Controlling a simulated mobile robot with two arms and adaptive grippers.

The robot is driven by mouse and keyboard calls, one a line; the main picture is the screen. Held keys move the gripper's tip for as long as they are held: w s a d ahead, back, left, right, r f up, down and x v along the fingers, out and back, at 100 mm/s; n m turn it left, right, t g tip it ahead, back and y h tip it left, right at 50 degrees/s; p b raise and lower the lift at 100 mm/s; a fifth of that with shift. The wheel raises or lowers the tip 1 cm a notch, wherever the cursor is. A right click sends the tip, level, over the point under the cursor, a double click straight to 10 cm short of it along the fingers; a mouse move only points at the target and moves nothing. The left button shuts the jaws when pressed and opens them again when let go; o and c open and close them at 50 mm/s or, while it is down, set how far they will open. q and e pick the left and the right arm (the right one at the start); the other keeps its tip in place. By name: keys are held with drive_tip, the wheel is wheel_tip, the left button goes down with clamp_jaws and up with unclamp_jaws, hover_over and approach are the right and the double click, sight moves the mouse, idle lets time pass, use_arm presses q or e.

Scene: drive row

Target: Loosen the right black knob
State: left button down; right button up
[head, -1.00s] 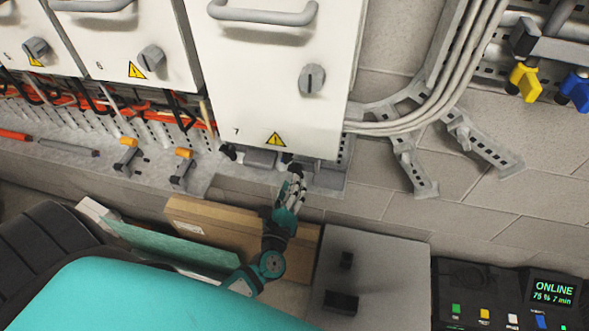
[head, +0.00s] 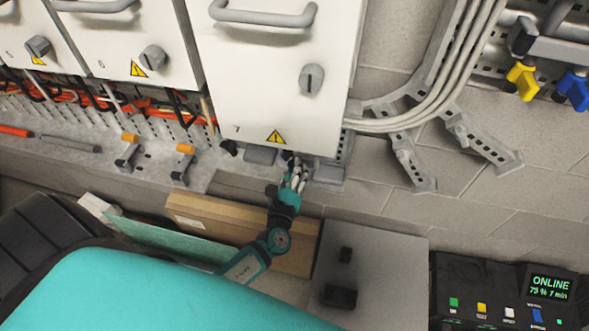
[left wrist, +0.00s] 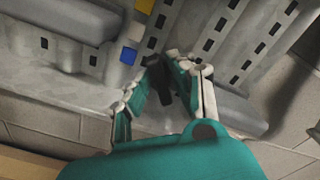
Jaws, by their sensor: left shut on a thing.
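The right black knob (head: 287,155) is under the lower edge of the white cabinet marked 7, mostly hidden by my fingers in the head view. In the left wrist view the black knob (left wrist: 160,84) shows as a dark piece between the fingertips. My left gripper (head: 294,166) reaches up to it from below; in the left wrist view the gripper (left wrist: 165,76) has its fingers closed on the knob from both sides. The other black knob (head: 229,148) is to the left, at the cabinet's lower left corner. My right gripper is not in view.
The white cabinet (head: 270,85) with a handle and a grey switch is just above the gripper. Grey pipes (head: 420,118) run at its right. A cardboard box (head: 195,215) and a grey panel (head: 385,270) are below, near my arm.

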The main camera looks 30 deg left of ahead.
use_arm(q)
drive_tip(key=shift+f+n+b, duration=0.2)
drive_tip(key=shift+n+b, duration=0.3)
drive_tip(key=shift+b, duration=0.35)
drive_tip(key=n+b, duration=0.9)
drive_tip(key=b, duration=0.2)
drive_tip(key=shift+a+f, duration=0.1)
drive_tip(key=shift+f, duration=0.05)
drive_tip(key=n+b, duration=0.3)
drive_tip(key=n, duration=0.2)
drive_tip(key=shift+n+b, duration=0.35)
drive_tip(key=shift+n, duration=2.05)
